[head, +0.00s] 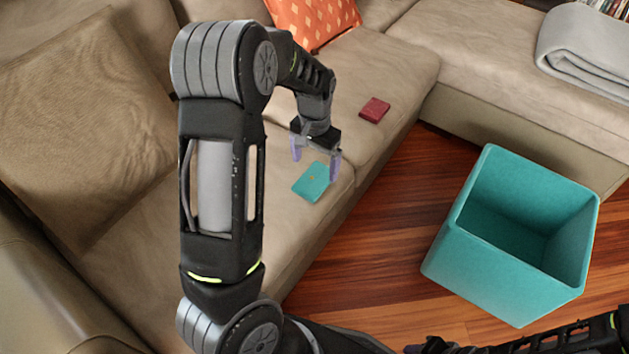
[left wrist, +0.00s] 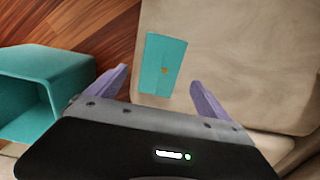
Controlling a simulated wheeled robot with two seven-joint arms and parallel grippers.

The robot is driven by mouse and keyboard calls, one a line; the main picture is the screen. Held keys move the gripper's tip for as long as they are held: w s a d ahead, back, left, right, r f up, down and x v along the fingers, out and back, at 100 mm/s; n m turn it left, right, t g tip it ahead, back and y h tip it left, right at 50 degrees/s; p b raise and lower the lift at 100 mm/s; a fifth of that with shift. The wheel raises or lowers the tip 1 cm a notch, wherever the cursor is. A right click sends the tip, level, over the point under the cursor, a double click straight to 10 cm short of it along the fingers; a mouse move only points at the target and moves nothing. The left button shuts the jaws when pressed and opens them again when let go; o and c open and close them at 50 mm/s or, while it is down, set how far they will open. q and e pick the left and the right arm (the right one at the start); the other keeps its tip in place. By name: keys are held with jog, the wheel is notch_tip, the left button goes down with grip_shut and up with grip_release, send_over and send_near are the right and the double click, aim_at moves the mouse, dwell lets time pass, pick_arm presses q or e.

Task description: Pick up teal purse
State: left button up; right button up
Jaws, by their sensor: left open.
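My left gripper (head: 316,165) is open and empty, just above and behind the purse in the head view. In the left wrist view the purse (left wrist: 161,66) lies ahead of the open fingers (left wrist: 161,88), with its lower end toward the gap between them. I see no contact. My right gripper cannot be made out; only part of a dark arm shows at the bottom right of the head view.
A dark red wallet-like item (head: 375,110) lies farther back on the seat. An open, empty teal bin (head: 470,262) stands on the wood floor (head: 345,262) at right. An orange patterned pillow (head: 313,20) and a folded grey blanket (head: 590,48) are at the back.

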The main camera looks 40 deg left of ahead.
aim_at(315, 179)
pick_arm(q)
notch_tip(315, 179, down, 5)
jog(key=shift+f+b, duration=0.1)
jog(key=shift+b, duration=0.85)
jog(key=c, duration=1.5)
jog(key=shift+c, duration=0.2)
notch_tip(315, 179, up, 10)
jog(key=p, duration=0.3)
